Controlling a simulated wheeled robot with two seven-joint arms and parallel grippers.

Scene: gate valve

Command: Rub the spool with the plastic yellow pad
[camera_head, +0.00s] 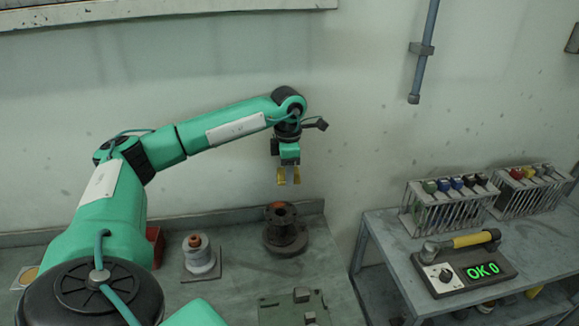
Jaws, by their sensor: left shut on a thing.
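A dark flanged spool (285,236) stands upright on the bench near the wall, with a reddish spot at its top. My left gripper (289,176) points down above the spool, with a clear gap between them. It is shut on a small yellow pad (281,177), whose yellow shows on both sides of the grey finger. The pad's material cannot be told at this size. My right gripper is not in view.
A reel of pale wire (199,256) stands on a plate left of the spool. A green plate with blocks (294,308) lies in front. A red bin (155,246) is partly hidden by my arm. A side table at right holds racks (447,209) and a device reading "OK 0" (464,268).

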